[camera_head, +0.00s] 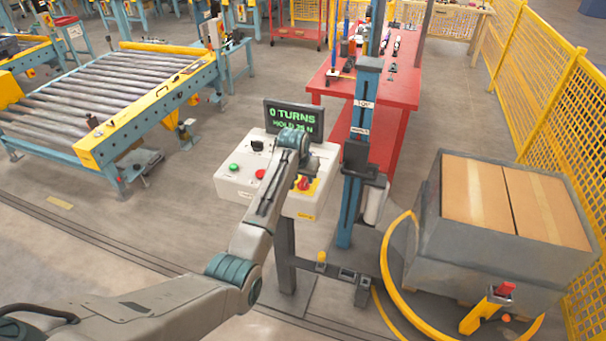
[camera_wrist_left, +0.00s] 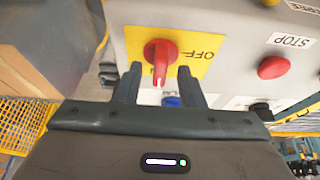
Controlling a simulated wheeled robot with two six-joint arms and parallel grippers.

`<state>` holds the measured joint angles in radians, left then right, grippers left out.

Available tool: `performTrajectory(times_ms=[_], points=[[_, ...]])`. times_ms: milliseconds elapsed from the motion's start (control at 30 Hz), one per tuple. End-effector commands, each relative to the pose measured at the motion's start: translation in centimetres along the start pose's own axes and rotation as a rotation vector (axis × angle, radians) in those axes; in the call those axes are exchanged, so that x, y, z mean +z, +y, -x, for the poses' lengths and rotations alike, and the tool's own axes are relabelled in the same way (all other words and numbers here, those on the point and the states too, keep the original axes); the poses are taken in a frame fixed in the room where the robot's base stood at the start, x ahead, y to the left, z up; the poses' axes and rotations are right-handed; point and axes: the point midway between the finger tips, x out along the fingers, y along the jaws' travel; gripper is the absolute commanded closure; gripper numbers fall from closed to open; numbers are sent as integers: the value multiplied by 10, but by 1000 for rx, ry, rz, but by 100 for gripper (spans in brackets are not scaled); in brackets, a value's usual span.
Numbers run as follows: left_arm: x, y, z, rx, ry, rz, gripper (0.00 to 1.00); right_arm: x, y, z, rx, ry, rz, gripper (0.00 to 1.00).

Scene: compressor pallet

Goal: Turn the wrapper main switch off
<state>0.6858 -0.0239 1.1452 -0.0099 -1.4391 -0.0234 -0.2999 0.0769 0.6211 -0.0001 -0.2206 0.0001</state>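The wrapper main switch (camera_head: 304,184) is a red rotary knob on a yellow plate, at the right of the white control box (camera_head: 235,181). In the left wrist view the red knob (camera_wrist_left: 160,54) has its grip bar pointing down the picture, toward my gripper. The word OFF (camera_wrist_left: 202,55) is on the yellow plate to the right of the knob. My left gripper (camera_wrist_left: 159,72) is open, with one finger on each side of the knob's lower end. I cannot tell whether the fingers touch it. In the head view my arm partly hides the box and gripper (camera_head: 299,172). My right gripper is not in view.
A red STOP button (camera_wrist_left: 273,67) sits beside the plate; a green button (camera_head: 233,167) is further left. A display (camera_head: 294,119) reading "0 TURNS" stands behind the box. A blue mast (camera_head: 352,190) and a grey-wrapped load (camera_head: 500,262) stand to the right.

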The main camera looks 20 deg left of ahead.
Motion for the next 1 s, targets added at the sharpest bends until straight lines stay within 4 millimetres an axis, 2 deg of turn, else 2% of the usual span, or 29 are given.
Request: performTrajectory(times_ms=[167, 433, 467, 600, 633, 1000], points=[[0, 0, -10, 0, 0, 0, 65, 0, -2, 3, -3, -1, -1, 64], [0, 0, -11, 0, 1, 0, 65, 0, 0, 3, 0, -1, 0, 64], [0, 0, -11, 0, 1, 0, 68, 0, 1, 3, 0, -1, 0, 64], [0, 0, -11, 0, 1, 0, 96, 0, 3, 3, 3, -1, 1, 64], [0, 0, -11, 0, 1, 0, 100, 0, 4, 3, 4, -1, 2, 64], [0, 0, -11, -16, 1, 36, 100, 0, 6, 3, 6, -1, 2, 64]])
